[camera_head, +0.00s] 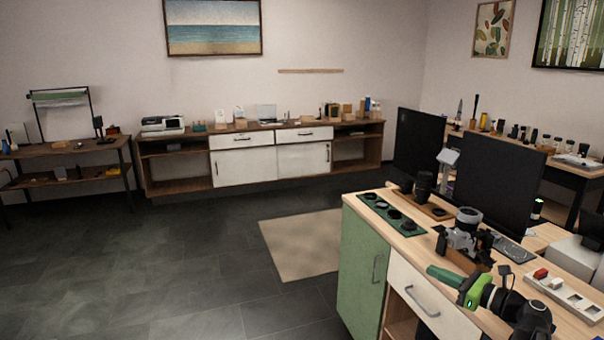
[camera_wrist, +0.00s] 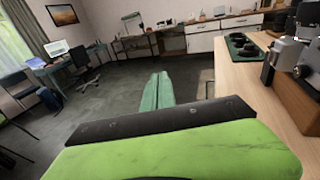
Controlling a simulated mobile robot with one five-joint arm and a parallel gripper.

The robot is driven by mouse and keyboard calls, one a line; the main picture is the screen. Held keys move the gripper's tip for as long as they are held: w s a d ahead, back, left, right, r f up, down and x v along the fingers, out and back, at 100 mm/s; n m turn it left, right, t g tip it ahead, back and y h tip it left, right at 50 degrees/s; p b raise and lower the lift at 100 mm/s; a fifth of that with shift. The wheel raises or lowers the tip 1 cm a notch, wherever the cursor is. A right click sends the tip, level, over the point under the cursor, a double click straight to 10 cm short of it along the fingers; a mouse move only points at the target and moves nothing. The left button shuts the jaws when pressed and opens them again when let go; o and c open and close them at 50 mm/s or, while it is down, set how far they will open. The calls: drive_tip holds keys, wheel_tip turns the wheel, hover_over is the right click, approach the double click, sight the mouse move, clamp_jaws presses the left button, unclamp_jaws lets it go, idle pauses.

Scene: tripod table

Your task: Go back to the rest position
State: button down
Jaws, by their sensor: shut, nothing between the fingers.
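My gripper (camera_head: 432,271) is at the lower right of the head view, with green fingers pointing left past the front edge of the wooden worktop. In the wrist view the fingers (camera_wrist: 158,92) lie together with nothing between them. My gripper appears clear of the camera and lens on the desk; part of my arm shows behind it. The rest position itself is not marked in either view.
A desk (camera_head: 420,227) holds a camera (camera_head: 465,235), a green lens mat (camera_head: 392,213) and two dark monitors (camera_head: 497,185). A white power strip (camera_head: 563,296) lies near my arm. A beige rug (camera_head: 300,245) and open dark floor (camera_head: 190,260) lie to the left.

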drive_tip(key=a+f+n+g, duration=0.3)
drive_tip(key=a+f+n, duration=0.1)
drive_tip(key=a, duration=0.7)
drive_tip(key=a+f+n+g, duration=0.4)
drive_tip(key=a+f, duration=0.1)
drive_tip(key=a, duration=0.5)
drive_tip(key=a+f+n+g, duration=0.3)
drive_tip(key=a+f+n, duration=0.1)
drive_tip(key=a, duration=0.7)
drive_tip(key=s+a+f+n+g+h, duration=0.3)
drive_tip(key=s+f+n+h, duration=0.2)
drive_tip(key=f+n, duration=0.25)
drive_tip(key=s+d+f+n+g+h, duration=0.1)
drive_tip(key=s+d+f+n+h, duration=0.15)
drive_tip(key=d+n+h, duration=0.45)
wheel_tip(320, 180, up, 16)
drive_tip(key=d+n+y+p, duration=0.1)
drive_tip(key=n+p, duration=0.1)
drive_tip(key=p, duration=1.3)
drive_tip(key=shift+d+y, duration=0.35)
drive_tip(key=shift+y, duration=0.05)
drive_tip(key=shift+f, duration=0.1)
